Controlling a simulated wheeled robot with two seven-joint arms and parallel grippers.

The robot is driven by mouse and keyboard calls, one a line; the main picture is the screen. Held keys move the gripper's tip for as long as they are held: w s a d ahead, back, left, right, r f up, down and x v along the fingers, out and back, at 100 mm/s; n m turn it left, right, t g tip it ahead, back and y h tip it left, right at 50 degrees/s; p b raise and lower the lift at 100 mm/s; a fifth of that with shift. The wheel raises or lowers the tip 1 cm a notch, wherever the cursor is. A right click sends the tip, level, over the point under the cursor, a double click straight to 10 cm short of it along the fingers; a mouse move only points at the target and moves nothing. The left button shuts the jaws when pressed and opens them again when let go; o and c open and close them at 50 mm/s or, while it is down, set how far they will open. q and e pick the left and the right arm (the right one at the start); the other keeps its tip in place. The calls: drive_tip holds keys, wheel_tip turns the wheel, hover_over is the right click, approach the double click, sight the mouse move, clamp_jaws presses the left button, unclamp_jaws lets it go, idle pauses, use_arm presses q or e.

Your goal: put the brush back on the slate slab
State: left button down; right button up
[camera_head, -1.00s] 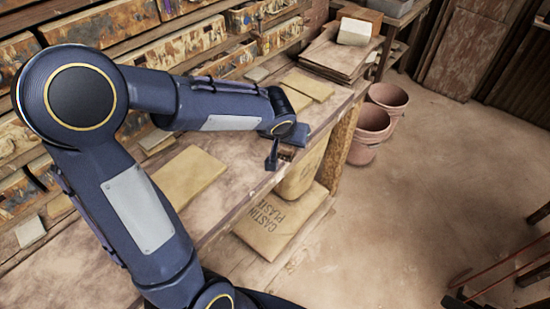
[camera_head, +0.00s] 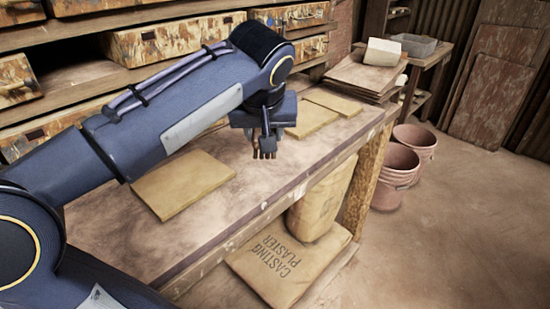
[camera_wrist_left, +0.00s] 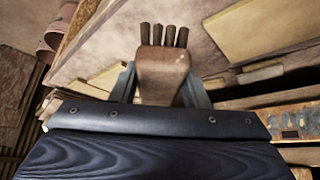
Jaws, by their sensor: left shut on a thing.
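My left gripper (camera_head: 266,138) is shut on the brush and holds it over the workbench (camera_head: 235,215), near its front edge. In the left wrist view the brush (camera_wrist_left: 163,72) is a brown wooden block between the two grey fingers, with several dark bristle tufts at its far end. In the head view the bristles (camera_head: 264,154) point down and most of the brush is hidden by the gripper. I cannot make out a slate slab in either view; my arm hides part of the bench. My right gripper is not in view.
Tan boards lie on the bench, one at the left (camera_head: 183,184) and one right of the gripper (camera_head: 312,118). A stack of sheets (camera_head: 362,76) is at the far end. Drawers (camera_head: 175,42) line the back. Pink buckets (camera_head: 397,175) and a plaster sack (camera_head: 280,265) stand below.

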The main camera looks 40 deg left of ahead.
use_arm(q)
drive_tip(key=w, duration=0.1)
drive_tip(key=w+a+f, duration=0.2)
drive_tip(key=w, duration=0.1)
drive_tip(key=shift+f, duration=0.1)
drive_tip(key=x, duration=0.2)
drive_tip(key=w+b+x, duration=0.1)
drive_tip(key=x, duration=0.4)
drive_tip(key=shift+w+d+r, duration=0.1)
drive_tip(key=shift+w+r, duration=0.1)
drive_tip(key=shift+r, duration=0.1)
drive_tip(key=shift+w+f+b, duration=0.2)
drive_tip(key=shift+f+b, duration=0.4)
drive_tip(key=shift+f, duration=1.1)
drive_tip(key=shift+f, duration=0.15)
drive_tip(key=c, duration=0.8)
unclamp_jaws()
